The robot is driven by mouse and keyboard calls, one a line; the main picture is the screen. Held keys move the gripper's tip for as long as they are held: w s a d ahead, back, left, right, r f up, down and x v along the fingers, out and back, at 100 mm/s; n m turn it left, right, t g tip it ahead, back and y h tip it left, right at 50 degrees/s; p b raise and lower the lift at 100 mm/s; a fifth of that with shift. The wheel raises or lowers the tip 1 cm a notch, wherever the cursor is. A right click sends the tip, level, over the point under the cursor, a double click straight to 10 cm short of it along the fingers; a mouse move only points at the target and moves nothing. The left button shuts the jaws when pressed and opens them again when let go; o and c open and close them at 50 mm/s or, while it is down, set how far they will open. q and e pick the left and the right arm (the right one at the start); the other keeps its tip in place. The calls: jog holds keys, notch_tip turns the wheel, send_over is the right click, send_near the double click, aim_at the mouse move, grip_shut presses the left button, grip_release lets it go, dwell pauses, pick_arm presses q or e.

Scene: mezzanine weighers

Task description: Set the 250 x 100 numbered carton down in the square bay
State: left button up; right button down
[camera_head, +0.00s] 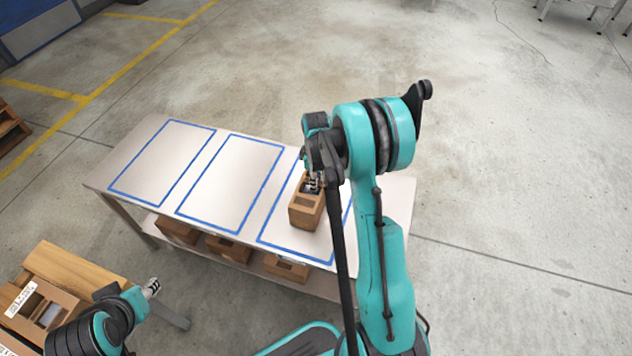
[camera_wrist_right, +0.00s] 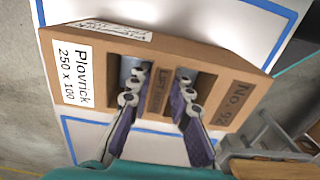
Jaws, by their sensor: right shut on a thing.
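The brown carton (camera_head: 306,213) stands at the right-hand blue-outlined bay (camera_head: 264,238) on the long table; whether it rests on the top or hangs just above is unclear. In the right wrist view the carton (camera_wrist_right: 106,72) carries a white label reading "Plovrick 250 x 100" and the mark "No. 92". My right gripper (camera_head: 313,184) has its fingers (camera_wrist_right: 157,92) in the carton's two top openings, shut on the wall between them. My arm hides part of this bay. My left gripper (camera_head: 152,287) is at lower left, away from the carton; its jaws are too small to read.
The table (camera_head: 100,180) has two more blue-outlined bays, the middle one (camera_head: 232,180) and the left one (camera_head: 160,160), both empty. Several brown boxes (camera_head: 228,248) sit on its lower shelf. A wooden surface with labelled cartons (camera_head: 75,262) stands at lower left.

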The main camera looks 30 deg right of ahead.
jog(key=shift+f, duration=0.2)
jog(key=c, duration=1.3)
grip_release()
